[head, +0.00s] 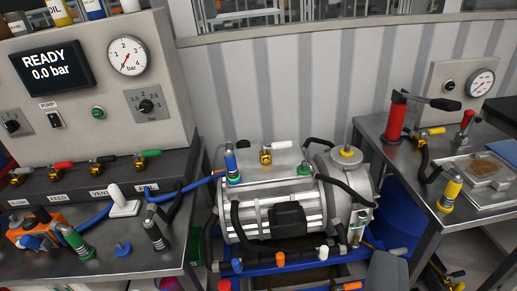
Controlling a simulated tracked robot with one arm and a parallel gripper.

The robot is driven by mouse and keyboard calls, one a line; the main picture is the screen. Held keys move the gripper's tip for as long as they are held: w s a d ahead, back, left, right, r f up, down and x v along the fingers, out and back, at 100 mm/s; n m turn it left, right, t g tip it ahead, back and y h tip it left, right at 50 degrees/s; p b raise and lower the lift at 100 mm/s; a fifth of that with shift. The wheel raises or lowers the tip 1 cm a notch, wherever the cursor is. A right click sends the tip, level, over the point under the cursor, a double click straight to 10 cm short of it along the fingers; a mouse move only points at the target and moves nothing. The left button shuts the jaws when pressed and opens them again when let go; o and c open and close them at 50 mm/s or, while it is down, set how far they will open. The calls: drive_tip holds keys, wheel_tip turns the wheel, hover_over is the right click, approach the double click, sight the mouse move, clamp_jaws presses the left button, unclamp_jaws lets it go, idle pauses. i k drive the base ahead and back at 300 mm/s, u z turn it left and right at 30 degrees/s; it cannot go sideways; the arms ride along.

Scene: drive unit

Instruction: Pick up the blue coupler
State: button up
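An upright coupler with a blue sleeve (231,162) stands on the left end of the grey motor-pump unit (285,200). A green ring is at its foot, and a blue hose reaches toward it from the left bench. I cannot tell if the hose joins it. Other hose-end couplers show: a green-banded one (75,241) and a grey-black one (154,235) on the left bench, and a yellow one (450,194) on the right table. A small blue knobbed part (123,248) lies on the left bench.
The left bench carries a panel with a display reading READY 0.0 bar (50,65), a gauge (127,56) and several valves. A red hand pump (396,116) and a clear tray (480,170) are on the right table. Black hoses arch over the unit.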

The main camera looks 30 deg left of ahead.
sight(229, 157)
drive_tip(key=u, duration=0.3)
drive_tip(key=i, duration=1.15)
drive_tip(key=u, duration=0.7)
